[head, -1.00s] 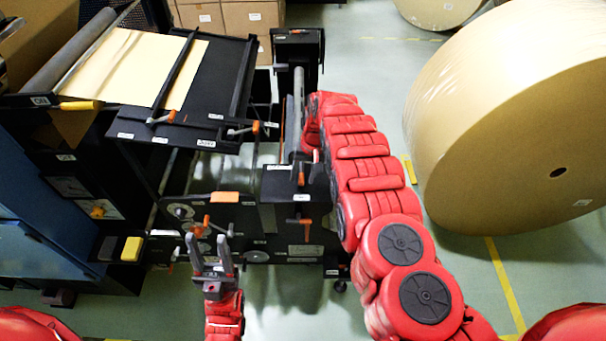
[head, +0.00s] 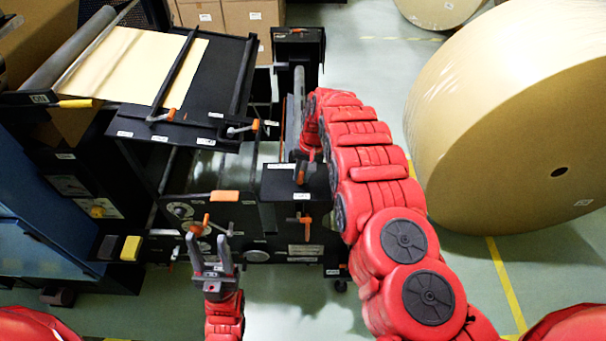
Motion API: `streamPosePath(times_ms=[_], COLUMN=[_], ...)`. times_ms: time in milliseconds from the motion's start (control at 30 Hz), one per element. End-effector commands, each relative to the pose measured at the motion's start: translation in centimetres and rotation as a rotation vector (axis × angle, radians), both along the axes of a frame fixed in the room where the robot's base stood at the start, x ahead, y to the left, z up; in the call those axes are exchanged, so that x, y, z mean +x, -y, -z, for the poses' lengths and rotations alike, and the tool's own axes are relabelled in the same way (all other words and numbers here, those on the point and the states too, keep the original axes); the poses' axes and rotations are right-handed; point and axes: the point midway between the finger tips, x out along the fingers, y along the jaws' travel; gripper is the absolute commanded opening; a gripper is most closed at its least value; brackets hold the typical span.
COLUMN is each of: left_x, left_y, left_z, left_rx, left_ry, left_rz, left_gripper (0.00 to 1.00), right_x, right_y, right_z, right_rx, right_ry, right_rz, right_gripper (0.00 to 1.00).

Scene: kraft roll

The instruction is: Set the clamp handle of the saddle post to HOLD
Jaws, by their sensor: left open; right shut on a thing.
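The saddle post is a black block with a labelled top (head: 280,167) at the front of the black machine frame. An upright orange-tipped handle (head: 300,178) shows at its top; I take this as the clamp handle. Its label is too small to read. My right arm reaches over from the right, and my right gripper (head: 307,155) is shut at this handle, its fingers mostly hidden by the red wrist. My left gripper (head: 210,243) is open and empty, pointing up in front of the machine's lower left, below another orange handle (head: 206,221).
A second orange T-handle (head: 299,220) sits below the post. A black table (head: 215,95) with a cream sheet and orange-ended levers stands at upper left. A large kraft roll (head: 500,130) stands at right. Floor (head: 300,310) in front is clear.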

Motion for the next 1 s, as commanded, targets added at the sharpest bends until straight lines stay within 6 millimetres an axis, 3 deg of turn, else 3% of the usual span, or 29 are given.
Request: streamPosePath(times_ms=[400,1000], left_x=[0.0,0.0], left_y=[0.0,0.0], left_z=[1.5,1.0], left_rx=[0.0,0.0], left_ry=[0.0,0.0], left_rz=[0.0,0.0], left_gripper=[0.49,0.49], right_x=[-0.1,0.9], right_y=[-1.0,-2.3], right_z=[0.3,0.1], right_rx=[-0.003,-0.005], right_ry=[-0.005,-0.003], right_rz=[0.372,0.941], right_gripper=[0.0,0.0])
